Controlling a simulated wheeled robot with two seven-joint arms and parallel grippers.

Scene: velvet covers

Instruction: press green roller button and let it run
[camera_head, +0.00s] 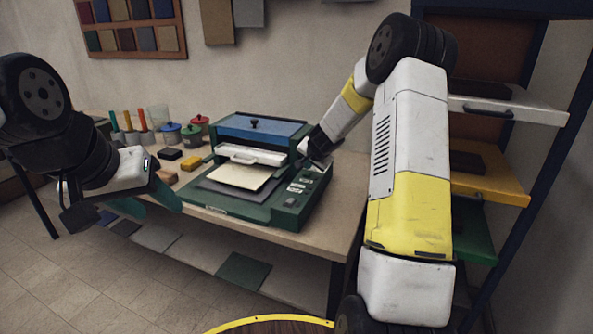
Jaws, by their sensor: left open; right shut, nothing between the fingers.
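A green press machine (262,213) with a blue top (253,127) stands on the workbench. A cream sheet (238,176) lies on its dark bed plate, in front of a white bar with a handle (247,156). The control panel (299,187) is on the machine's right side, with small pale labels. I cannot make out a green roller button; my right gripper hides the panel's rear part. My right gripper (316,160) is shut and empty, low over or at that rear end; contact cannot be told.
Left of the machine are jars with red, blue and green lids (190,137), tool cups (137,138) and small coloured blocks (191,163). A shelf rack with coloured trays (491,187) stands at right, behind my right arm. Flat sheets (243,270) lie below the bench.

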